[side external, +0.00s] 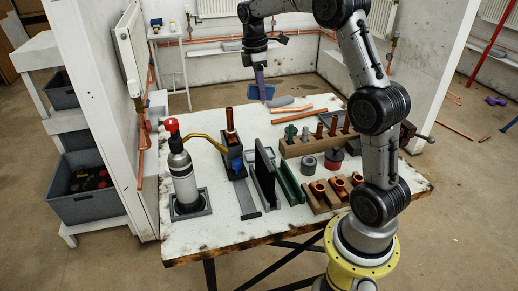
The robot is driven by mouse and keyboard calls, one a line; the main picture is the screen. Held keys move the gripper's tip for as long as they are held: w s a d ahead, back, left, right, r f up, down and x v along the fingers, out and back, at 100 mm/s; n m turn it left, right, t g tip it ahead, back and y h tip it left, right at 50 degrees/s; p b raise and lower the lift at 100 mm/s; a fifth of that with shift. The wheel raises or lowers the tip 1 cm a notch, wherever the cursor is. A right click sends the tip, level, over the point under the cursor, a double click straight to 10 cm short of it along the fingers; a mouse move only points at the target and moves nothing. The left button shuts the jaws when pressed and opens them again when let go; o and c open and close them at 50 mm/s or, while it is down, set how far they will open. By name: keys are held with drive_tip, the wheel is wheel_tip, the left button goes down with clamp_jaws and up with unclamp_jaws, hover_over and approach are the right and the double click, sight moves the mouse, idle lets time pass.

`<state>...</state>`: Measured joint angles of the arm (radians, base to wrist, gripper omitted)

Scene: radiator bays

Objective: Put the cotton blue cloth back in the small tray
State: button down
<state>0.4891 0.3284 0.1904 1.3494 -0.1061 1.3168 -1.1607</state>
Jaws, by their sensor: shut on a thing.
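My gripper (259,68) is at the back of the white worktable, pointing down, and is shut on a blue-violet hanging strip, which looks like the blue cloth (260,82). The cloth's lower end is near a small blue patch and a flat grey shape (281,101) at the table's back edge. I cannot tell whether it touches them, or whether the grey shape is the small tray. A shallow dark grey tray (207,210) at the table's front left holds a gas torch bottle.
The torch bottle (182,172) with a red cap and brass nozzle stands front left. An upright copper pipe (230,120), dark and green plates, and wooden racks (318,143) of fittings fill the table's middle and right. Loose copper pipes (300,114) lie near the back.

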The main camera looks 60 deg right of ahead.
drive_tip(key=s+a+f+h, duration=0.1)
drive_tip(key=s+a+f, duration=0.4)
drive_tip(key=s+f, duration=0.55)
drive_tip(key=n+g, duration=0.1)
hover_over(270, 153)
drive_tip(key=a, duration=0.1)
wheel_tip(270, 153, down, 8)
drive_tip(key=shift+w+a+r, duration=0.1)
drive_tip(key=shift+r, duration=0.15)
drive_tip(key=shift+w+f, duration=0.1)
drive_tip(key=shift+f, duration=0.1)
drive_tip(key=shift+w+f, duration=0.1)
drive_tip(key=shift+f, duration=1.5)
drive_tip(key=shift+f, duration=0.1)
drive_tip(key=c, duration=0.6)
unclamp_jaws()
